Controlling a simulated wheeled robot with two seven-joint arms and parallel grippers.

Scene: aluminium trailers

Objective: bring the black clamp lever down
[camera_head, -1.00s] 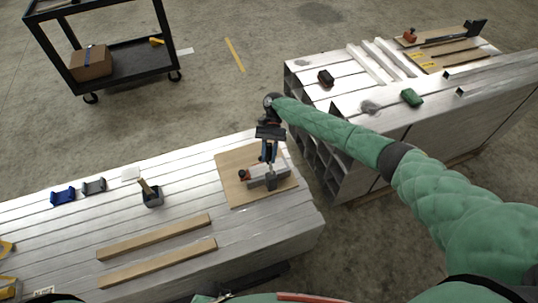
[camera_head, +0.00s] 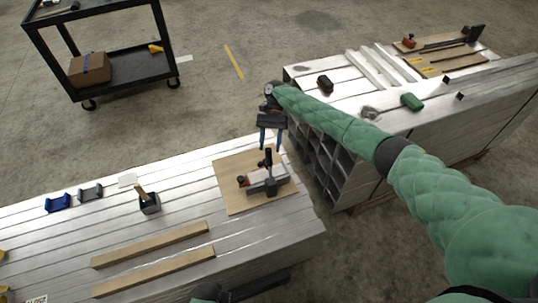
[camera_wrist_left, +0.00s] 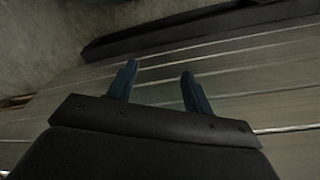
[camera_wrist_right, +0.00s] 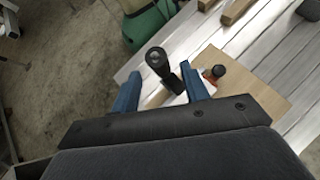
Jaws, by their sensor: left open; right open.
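The black clamp lever (camera_head: 267,159) stands upright on a grey metal clamp base (camera_head: 262,180), which sits on a wooden board (camera_head: 229,187) at the near trailer's right end. My right gripper (camera_head: 270,146) is open and empty just behind and above the lever. In the right wrist view the lever's round knob (camera_wrist_right: 156,58) shows beyond and between the open blue fingers (camera_wrist_right: 166,82), apart from them. A small orange-red part with a black knob (camera_wrist_right: 214,72) sits beside the clamp. My left gripper (camera_wrist_left: 158,82) is open and empty over slatted aluminium.
Two wooden strips (camera_head: 150,244), a grey container with a wooden handle (camera_head: 148,203), and blue (camera_head: 58,203) and grey (camera_head: 91,192) brackets lie on the near trailer. A second trailer (camera_head: 345,100) stands right, across a gap. A black cart (camera_head: 125,62) stands behind.

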